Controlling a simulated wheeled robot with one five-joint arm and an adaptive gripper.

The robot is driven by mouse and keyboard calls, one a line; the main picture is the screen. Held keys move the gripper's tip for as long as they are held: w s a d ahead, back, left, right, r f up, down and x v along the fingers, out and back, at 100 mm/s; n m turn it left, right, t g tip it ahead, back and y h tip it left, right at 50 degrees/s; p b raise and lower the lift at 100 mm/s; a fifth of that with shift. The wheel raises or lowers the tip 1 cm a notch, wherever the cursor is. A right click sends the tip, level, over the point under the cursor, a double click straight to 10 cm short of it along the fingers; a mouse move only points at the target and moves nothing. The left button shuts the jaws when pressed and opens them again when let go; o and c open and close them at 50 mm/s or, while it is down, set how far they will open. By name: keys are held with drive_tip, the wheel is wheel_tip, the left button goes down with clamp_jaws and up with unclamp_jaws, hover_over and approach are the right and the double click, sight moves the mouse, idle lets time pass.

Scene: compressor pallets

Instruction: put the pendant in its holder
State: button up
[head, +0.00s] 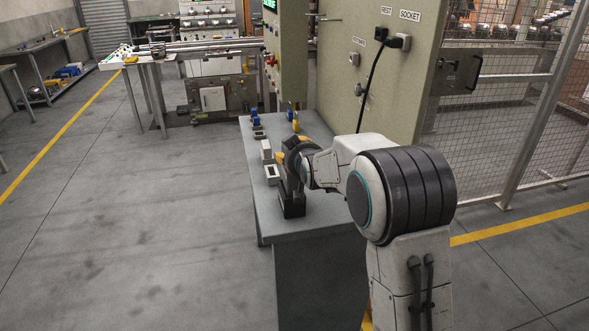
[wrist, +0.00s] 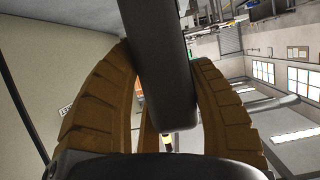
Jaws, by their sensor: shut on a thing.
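The pendant is a dark, long, smooth body (wrist: 162,60) that runs down between my fingers in the wrist view. My gripper (wrist: 165,75) has ribbed orange-brown fingers closed on both sides of it. In the head view my gripper (head: 285,158) is over the bench, partly hidden by my wrist. A dark upright shape, which seems to be the pendant (head: 290,183), shows below it. A black box-like holder (head: 292,208) stands on the bench right under this shape. I cannot tell whether the pendant is inside the holder or just above it.
The grey bench (head: 262,222) carries pale blocks (head: 271,173), blue parts (head: 256,121) and a yellow part (head: 296,124) along its left and far side. A green-grey panel (head: 375,85) with a black cable (head: 372,78) rises behind. The floor to the left is clear.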

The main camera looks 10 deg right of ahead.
drive_tip(key=shift+f, duration=1.8)
drive_tip(key=shift+f+b, duration=0.2)
drive_tip(key=shift+b, duration=0.15)
drive_tip(key=o, duration=1.2)
drive_tip(key=shift+r, duration=0.1)
drive_tip(key=shift+s+r+p, duration=0.1)
drive_tip(key=shift+p, duration=0.2)
drive_tip(key=b+v, duration=0.2)
drive_tip(key=v, duration=1)
drive_tip(key=s+f+g, duration=0.3)
drive_tip(key=s, duration=0.8)
drive_tip(key=s+f+g, duration=0.3)
drive_tip(key=s+g, duration=0.1)
drive_tip(key=s, duration=0.7)
drive_tip(key=s+f+g, duration=0.3)
drive_tip(key=s+f, duration=0.1)
drive_tip(key=s, duration=0.7)
drive_tip(key=shift+f+g, duration=0.1)
drive_tip(key=shift+g, duration=0.3)
